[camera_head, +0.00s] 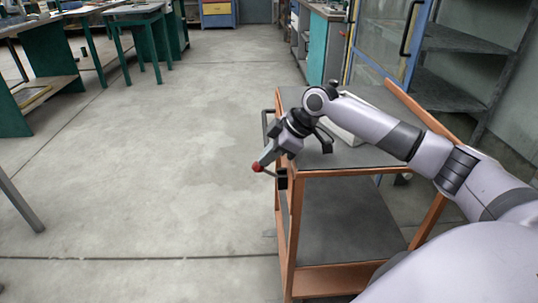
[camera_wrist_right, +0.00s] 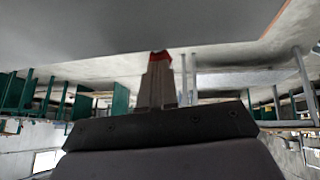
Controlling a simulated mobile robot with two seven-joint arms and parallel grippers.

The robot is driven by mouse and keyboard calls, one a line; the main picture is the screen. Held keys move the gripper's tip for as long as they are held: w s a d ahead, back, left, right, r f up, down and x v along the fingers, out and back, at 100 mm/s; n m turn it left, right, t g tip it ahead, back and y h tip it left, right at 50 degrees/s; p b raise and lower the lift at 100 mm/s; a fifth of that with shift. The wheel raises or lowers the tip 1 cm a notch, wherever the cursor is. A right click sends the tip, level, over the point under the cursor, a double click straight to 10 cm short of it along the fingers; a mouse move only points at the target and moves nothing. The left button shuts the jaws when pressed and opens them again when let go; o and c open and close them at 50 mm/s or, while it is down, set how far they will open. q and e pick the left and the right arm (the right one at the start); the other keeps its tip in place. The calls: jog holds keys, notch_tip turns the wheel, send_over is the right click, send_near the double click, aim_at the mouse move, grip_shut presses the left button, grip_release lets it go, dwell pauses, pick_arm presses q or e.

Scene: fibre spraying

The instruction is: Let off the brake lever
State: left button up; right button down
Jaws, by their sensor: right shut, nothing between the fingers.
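The brake lever has a red knob (camera_head: 257,167) at the end of a short rod. The rod runs to a dark bracket on the near left corner post of an orange-framed cart (camera_head: 287,240). My right gripper (camera_head: 264,159) points down and left, with its fingertips right at the red knob. In the right wrist view the fingers (camera_wrist_right: 161,80) are together, and the red knob (camera_wrist_right: 160,56) shows just beyond their tips. My right gripper is shut with nothing held. Whether it touches the knob I cannot tell. My left gripper is out of view.
The cart has a grey top (camera_head: 365,155) and a lower shelf (camera_head: 340,225); a pale object on top is partly hidden behind my right arm. A blue-framed cabinet (camera_head: 412,50) stands behind it. Green tables (camera_head: 150,45) stand at the upper left. The floor left of the cart is clear.

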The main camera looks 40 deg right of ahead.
aim_at(253, 166)
jog(key=a+h+p, duration=0.1)
jog(key=p, duration=0.2)
jog(key=w+g+h+p, duration=0.1)
jog(key=p, duration=0.3)
jog(key=shift+a+f+g, duration=0.1)
jog(key=shift+a+g, duration=0.2)
jog(key=shift+a, duration=0.1)
jog(key=shift+w+a+f+h+p, duration=0.1)
jog(key=shift+a+f+h+p, duration=0.1)
jog(key=shift+h+p, duration=0.4)
jog(key=shift+w+a+f+g+h+p, duration=0.25)
jog(key=shift+a+f+g+h+p, duration=0.2)
jog(key=shift+p, duration=0.65)
notch_tip(253, 166, down, 8)
jog(key=w+a+g+h+b, duration=0.1)
jog(key=g+h+b, duration=0.1)
jog(key=g+h, duration=0.1)
jog(key=shift+a+r+n+h+b, duration=0.3)
jog(key=shift+n+h, duration=0.1)
jog(key=shift+h, duration=0.35)
